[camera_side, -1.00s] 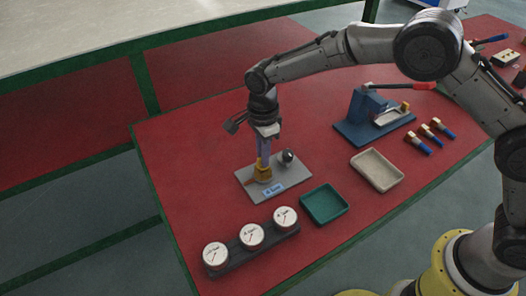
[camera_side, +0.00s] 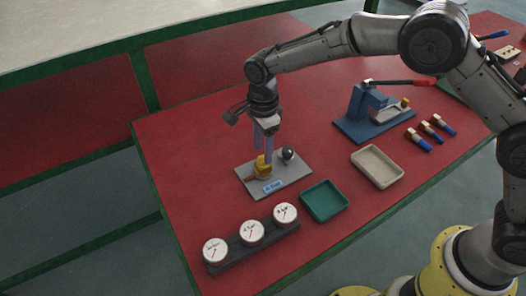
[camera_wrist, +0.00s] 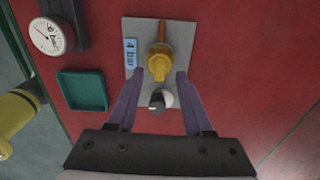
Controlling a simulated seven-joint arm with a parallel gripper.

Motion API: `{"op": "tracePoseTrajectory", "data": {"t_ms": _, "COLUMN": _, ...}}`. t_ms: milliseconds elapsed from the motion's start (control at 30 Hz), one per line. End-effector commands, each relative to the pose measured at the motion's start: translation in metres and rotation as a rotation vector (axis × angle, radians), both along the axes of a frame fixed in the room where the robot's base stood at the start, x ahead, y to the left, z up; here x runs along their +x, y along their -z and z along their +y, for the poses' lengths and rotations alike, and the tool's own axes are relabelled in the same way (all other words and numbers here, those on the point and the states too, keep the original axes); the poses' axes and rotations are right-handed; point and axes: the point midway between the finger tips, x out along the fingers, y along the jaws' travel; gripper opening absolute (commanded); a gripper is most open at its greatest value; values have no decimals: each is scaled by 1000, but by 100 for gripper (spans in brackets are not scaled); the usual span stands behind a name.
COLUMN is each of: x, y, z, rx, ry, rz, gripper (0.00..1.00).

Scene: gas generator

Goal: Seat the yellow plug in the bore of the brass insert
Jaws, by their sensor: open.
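The yellow plug (camera_side: 260,161) stands on top of the brass insert (camera_side: 263,174), which is fixed on a small grey plate (camera_side: 297,171). In the wrist view the plug (camera_wrist: 159,63) covers the bore, so I cannot tell how deep it sits. My gripper (camera_side: 263,153) is open and empty, pointing down just above the plug. In the wrist view its two purple fingers (camera_wrist: 160,77) are spread apart, with the plug between and beyond their tips. They do not appear to touch it.
A dark round knob (camera_wrist: 157,101) stands on the plate close to the insert. A "4 bar" label (camera_side: 272,187) lies on its front edge. A green tray (camera_side: 324,201), a beige tray (camera_side: 377,167), a gauge row (camera_side: 252,235) and a blue press (camera_side: 360,116) are nearby. The red table behind is clear.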

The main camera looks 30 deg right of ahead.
Motion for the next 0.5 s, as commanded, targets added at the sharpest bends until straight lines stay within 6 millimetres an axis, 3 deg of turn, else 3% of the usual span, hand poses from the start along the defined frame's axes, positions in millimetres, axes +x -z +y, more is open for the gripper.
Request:
{"op": "tracePoseTrajectory", "data": {"t_ms": 300, "x": 1, "y": -71, "z": 0, "rx": 3, "ry": 0, "rz": -5, "gripper": 51}}
{"op": "tracePoseTrajectory", "data": {"t_ms": 500, "x": 1, "y": -103, "z": 0, "rx": 2, "ry": 0, "rz": -3, "gripper": 51}}
